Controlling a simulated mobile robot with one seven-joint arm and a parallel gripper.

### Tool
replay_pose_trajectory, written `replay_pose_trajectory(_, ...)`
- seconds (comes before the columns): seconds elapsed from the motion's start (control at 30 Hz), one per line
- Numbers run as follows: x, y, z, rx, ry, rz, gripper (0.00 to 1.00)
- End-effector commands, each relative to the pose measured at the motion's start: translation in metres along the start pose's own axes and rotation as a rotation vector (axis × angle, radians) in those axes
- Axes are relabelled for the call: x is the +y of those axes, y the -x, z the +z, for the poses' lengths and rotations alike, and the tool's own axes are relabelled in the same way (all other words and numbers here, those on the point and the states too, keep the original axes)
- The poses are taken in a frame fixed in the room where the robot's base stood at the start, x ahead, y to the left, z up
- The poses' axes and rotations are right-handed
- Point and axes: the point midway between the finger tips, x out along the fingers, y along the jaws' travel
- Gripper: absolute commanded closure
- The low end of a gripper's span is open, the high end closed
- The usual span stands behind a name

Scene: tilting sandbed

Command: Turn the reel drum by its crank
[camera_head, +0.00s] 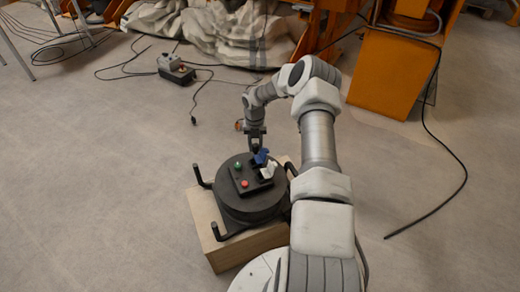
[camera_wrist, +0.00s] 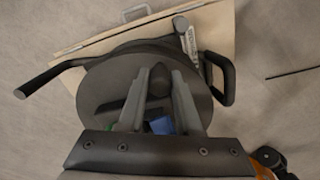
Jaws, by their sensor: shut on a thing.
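The reel drum (camera_head: 245,209) is a dark round body with black bar handles around its rim. It sits on a pale wooden block (camera_head: 232,256). The drum's top also shows in the wrist view (camera_wrist: 95,85). My gripper (camera_head: 256,149) is pointing down over the drum's far side. In the wrist view, my gripper's two grey fingers (camera_wrist: 160,84) are closed on a dark rounded knob (camera_wrist: 158,82), apparently the crank's grip. How the knob joins the drum is hidden by the fingers.
On the drum's top is a dark control box with a green button (camera_head: 238,166), a red button (camera_head: 245,183) and blue and white parts. A small grey device (camera_head: 175,70) with cables lies behind left. An orange cabinet (camera_head: 393,75) stands behind right.

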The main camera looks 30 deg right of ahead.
Motion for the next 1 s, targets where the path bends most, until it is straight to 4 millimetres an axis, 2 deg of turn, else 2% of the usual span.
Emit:
replay_pose_trajectory(0.4, 0.023, 0.000, 0.002, -0.002, 0.196, -0.001, 1.00)
replay_pose_trajectory(0.97, 0.026, 0.000, 0.001, -0.002, 0.223, -0.001, 1.00)
replay_pose_trajectory(1.0, 0.026, 0.000, 0.001, -0.002, 0.223, -0.001, 0.62)
